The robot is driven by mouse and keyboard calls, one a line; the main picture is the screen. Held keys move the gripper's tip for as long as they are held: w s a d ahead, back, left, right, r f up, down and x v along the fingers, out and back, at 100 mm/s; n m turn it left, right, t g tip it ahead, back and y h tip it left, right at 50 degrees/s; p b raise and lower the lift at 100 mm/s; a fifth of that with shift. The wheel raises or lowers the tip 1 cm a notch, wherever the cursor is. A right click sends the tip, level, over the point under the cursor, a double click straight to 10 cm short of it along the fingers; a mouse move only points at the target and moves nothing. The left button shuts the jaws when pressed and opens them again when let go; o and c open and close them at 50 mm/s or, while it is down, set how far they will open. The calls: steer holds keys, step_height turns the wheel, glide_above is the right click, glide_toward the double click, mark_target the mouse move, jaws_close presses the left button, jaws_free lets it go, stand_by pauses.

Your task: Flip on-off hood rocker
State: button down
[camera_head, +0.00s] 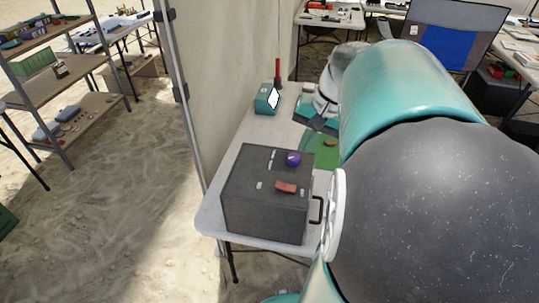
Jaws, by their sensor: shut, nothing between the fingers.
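A dark grey box (245,205), which seems to be the hood, stands on the near end of a white table. On its top are a red rocker-like piece (286,187), a round purple knob (293,159) and small pale pieces. I cannot tell which way the rocker is tipped. A dark handle (317,210) is on the box's right side. My gripper (312,123) is beyond the box, over the table, apart from the rocker. It is shut and empty; its fingertips are small and partly hidden by my arm.
A teal box (267,99) and an upright red-topped object (278,72) stand farther back on the table. A green mat (322,147) lies behind the box. A tent wall and pole (186,110) border the left. Shelves (70,75) stand far left; sandy floor between is clear.

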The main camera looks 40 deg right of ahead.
glide_toward(281, 184)
steer(key=x, duration=0.7)
stand_by(0.5)
steer(key=shift+a, duration=0.1)
